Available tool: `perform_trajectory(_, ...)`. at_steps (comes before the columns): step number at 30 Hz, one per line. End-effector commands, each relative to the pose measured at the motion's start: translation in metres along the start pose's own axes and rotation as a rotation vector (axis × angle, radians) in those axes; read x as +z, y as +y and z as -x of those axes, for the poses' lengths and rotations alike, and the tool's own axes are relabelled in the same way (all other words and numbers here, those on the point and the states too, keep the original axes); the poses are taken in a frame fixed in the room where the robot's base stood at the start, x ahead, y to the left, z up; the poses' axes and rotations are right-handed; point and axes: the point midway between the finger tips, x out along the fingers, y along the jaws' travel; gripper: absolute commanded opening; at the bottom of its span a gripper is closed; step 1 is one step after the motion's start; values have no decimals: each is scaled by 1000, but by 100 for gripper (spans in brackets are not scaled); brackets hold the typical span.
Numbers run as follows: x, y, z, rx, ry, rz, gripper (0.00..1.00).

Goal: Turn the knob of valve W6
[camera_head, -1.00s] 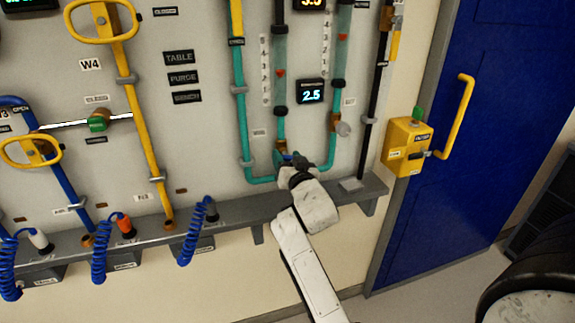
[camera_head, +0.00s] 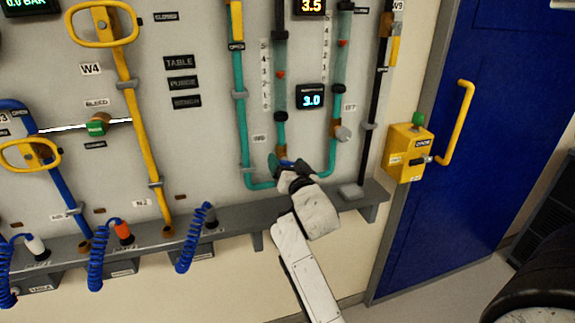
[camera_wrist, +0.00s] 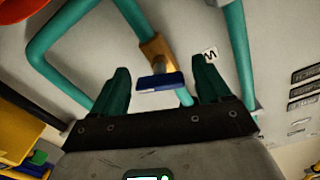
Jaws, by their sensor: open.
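The valve below the left flow tube has a brass body (camera_head: 281,152), also in the wrist view (camera_wrist: 157,48). Its knob (camera_wrist: 160,82) is a flat blue bar with a pale edge, lying almost level in the wrist view. A small label (camera_head: 260,138) beside the valve is too blurred to read surely; in the wrist view the label (camera_wrist: 211,54) is partly hidden by a finger. My gripper (camera_wrist: 163,72) is open, with one green finger on each side of the knob and a visible gap to each. In the head view my gripper (camera_head: 286,163) covers most of the knob.
Teal pipes (camera_head: 242,130) flank the valve closely. A grey ledge (camera_head: 235,219) runs below. A yellow box (camera_head: 407,152) stands by the blue door (camera_head: 490,130).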

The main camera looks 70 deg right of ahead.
Motion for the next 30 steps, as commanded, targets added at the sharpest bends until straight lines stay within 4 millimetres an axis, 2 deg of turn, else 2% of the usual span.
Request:
perform_trajectory(5, 2, 0, 16, -1, -2, 1, 77)
perform_trajectory(12, 4, 1, 62, -1, -2, 0, 77)
perform_trajectory(18, 3, 0, 94, -1, -2, 0, 77)
perform_trajectory(24, 1, 0, 107, -1, 0, 0, 77)
perform_trajectory(30, 0, 0, 108, 0, 0, 0, 77)
